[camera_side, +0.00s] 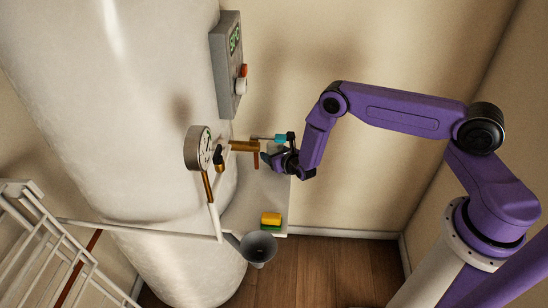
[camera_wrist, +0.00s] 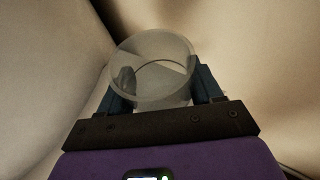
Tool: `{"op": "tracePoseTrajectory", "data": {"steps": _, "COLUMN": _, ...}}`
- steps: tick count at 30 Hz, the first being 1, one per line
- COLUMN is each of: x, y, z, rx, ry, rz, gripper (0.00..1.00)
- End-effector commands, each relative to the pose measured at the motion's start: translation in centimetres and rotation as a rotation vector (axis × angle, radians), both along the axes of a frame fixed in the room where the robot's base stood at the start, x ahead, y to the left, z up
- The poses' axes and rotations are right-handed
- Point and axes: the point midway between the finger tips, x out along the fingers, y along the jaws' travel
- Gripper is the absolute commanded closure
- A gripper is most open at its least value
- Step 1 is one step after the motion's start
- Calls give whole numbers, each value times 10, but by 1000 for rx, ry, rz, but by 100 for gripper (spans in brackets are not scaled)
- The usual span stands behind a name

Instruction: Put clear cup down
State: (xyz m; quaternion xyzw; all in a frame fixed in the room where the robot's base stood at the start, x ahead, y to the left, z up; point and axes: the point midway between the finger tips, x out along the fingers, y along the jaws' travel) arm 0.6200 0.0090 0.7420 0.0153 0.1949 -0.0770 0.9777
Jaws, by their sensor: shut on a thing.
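The clear cup (camera_wrist: 150,50) fills the upper middle of the wrist view, with its round rim facing the camera. My gripper (camera_wrist: 165,85) is shut on it, with one dark blue finger at each side. In the side view my gripper (camera_side: 270,157) is at the brass tap, above the pale shelf, at the right of the tank. The cup is too faint to make out there, so I cannot tell its gap to the shelf or tap.
The brass tap (camera_side: 244,146) and a dial gauge (camera_side: 198,148) stick out from the white tank (camera_side: 110,110). A yellow and green sponge (camera_side: 271,220) and a grey funnel-shaped thing (camera_side: 258,248) are at the pale shelf's (camera_side: 248,205) front. A control box (camera_side: 227,65) is above.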

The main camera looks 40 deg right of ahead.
Motion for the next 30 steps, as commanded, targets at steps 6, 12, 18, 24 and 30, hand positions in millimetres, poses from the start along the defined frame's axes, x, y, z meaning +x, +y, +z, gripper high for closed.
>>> {"op": "tracePoseTrajectory", "data": {"steps": 6, "x": 0, "y": 0, "z": -16, "rx": 0, "ry": -1, "rz": 1, "gripper": 69}}
{"op": "tracePoseTrajectory", "data": {"steps": 12, "x": 0, "y": 0, "z": -16, "rx": 0, "ry": -1, "rz": 1, "gripper": 69}}
{"op": "tracePoseTrajectory", "data": {"steps": 18, "x": 0, "y": 0, "z": -20, "rx": 0, "ry": -1, "rz": 0, "gripper": 69}}
{"op": "tracePoseTrajectory", "data": {"steps": 24, "x": 0, "y": 0, "z": -20, "rx": 0, "ry": 0, "rz": 0, "gripper": 10}}
{"op": "tracePoseTrajectory", "data": {"steps": 30, "x": 0, "y": 0, "z": -19, "rx": 1, "ry": -1, "rz": 0, "gripper": 10}}
